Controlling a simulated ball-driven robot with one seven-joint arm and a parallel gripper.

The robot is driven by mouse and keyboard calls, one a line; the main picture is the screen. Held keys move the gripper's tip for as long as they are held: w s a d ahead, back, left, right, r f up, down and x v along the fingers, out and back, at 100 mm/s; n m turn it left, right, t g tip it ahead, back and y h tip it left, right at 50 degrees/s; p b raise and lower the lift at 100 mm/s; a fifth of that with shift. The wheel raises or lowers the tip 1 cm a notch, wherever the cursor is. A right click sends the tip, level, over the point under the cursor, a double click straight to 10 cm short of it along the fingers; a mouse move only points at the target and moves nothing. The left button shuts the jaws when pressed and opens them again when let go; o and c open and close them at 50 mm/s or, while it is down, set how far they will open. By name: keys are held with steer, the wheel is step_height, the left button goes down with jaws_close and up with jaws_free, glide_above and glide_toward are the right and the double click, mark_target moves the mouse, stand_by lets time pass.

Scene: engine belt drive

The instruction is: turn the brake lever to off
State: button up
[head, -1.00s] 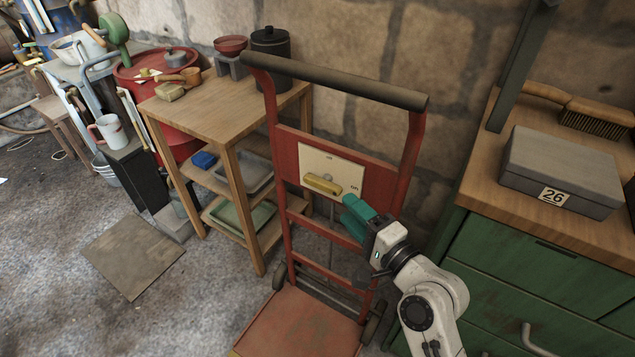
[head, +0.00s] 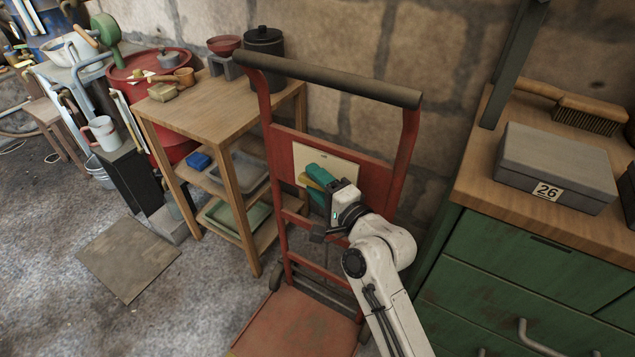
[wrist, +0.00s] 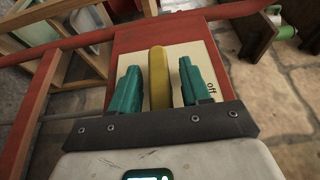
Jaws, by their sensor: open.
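The brake lever is a yellow bar (wrist: 158,78) on a cream plate (wrist: 205,62) fixed to a red panel. In the wrist view it stands between the two teal fingers of my gripper (wrist: 158,66), with a visible gap on each side. The word "off" shows on the plate to the right of the right finger. In the head view my gripper (head: 316,184) is at the plate (head: 342,160), and only a bit of the yellow lever (head: 304,180) shows; the rest is hidden behind the fingers. My gripper is open around the lever.
The panel belongs to a red hand truck with a dark top handle (head: 330,80). A wooden shelf table (head: 205,110) stands close on its left. A green cabinet (head: 540,265) with a grey box (head: 555,168) stands on the right. A stone wall is behind.

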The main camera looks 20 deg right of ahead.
steer(key=shift+c, duration=0.5)
jaws_close()
